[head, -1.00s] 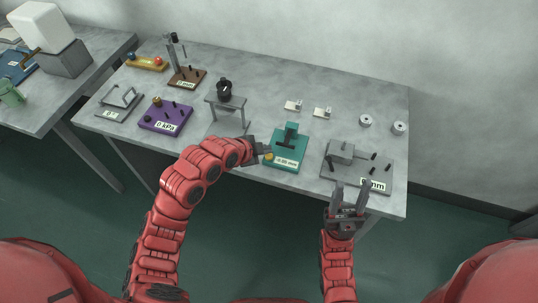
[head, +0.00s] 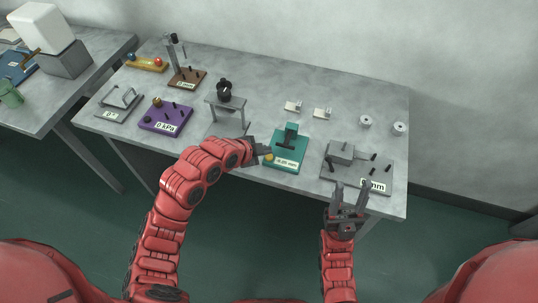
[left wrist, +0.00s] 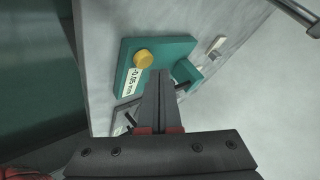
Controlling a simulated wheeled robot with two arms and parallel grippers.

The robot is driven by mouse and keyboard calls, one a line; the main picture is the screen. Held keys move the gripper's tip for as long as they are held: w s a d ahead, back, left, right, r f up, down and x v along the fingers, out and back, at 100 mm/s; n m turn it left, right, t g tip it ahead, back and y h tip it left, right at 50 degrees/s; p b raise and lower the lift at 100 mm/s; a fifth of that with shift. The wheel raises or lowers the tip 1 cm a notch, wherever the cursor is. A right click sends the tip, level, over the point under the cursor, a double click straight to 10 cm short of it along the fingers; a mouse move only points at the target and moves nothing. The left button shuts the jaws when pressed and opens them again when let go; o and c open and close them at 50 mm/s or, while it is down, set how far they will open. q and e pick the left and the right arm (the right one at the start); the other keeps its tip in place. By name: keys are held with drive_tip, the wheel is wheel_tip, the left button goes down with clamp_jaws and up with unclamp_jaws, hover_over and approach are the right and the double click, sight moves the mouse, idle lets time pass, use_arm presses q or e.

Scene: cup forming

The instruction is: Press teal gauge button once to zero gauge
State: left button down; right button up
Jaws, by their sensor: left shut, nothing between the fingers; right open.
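The teal gauge (head: 296,162) sits near the front edge of the table, with a dark upright part on its base. Its round yellow button (head: 268,158) is at the front left corner, beside a white display (head: 286,162). In the left wrist view the button (left wrist: 144,59) and the display (left wrist: 134,82) show clearly; the display seems to read -0.05 mm. My left gripper (head: 264,149) is shut and empty, its tips close beside the button. In the left wrist view its fingertips (left wrist: 160,74) overlap the teal base; I cannot tell whether they touch it. My right gripper (head: 348,190) is open and empty at the front edge.
A grey fixture (head: 330,172) with a mm display stands right of the teal gauge. A grey stand with a black dial (head: 224,90) and a purple gauge (head: 152,120) are to the left. Small metal blocks (head: 293,106) and round pieces (head: 365,121) lie behind.

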sight(266, 157)
idle(0.7)
use_arm(q)
drive_tip(key=shift+f+b, duration=0.4)
drive_tip(key=shift+b, duration=0.2)
drive_tip(key=shift+f+b, duration=0.55)
idle(0.5)
drive_tip(key=shift+r, duration=0.1)
drive_tip(key=shift+r+p, duration=0.3)
drive_tip(key=shift+r, duration=0.6)
drive_tip(key=shift+r, duration=0.1)
wheel_tip(266, 157, up, 5)
drive_tip(key=shift+f+p, duration=0.15)
drive_tip(key=shift+p, duration=0.75)
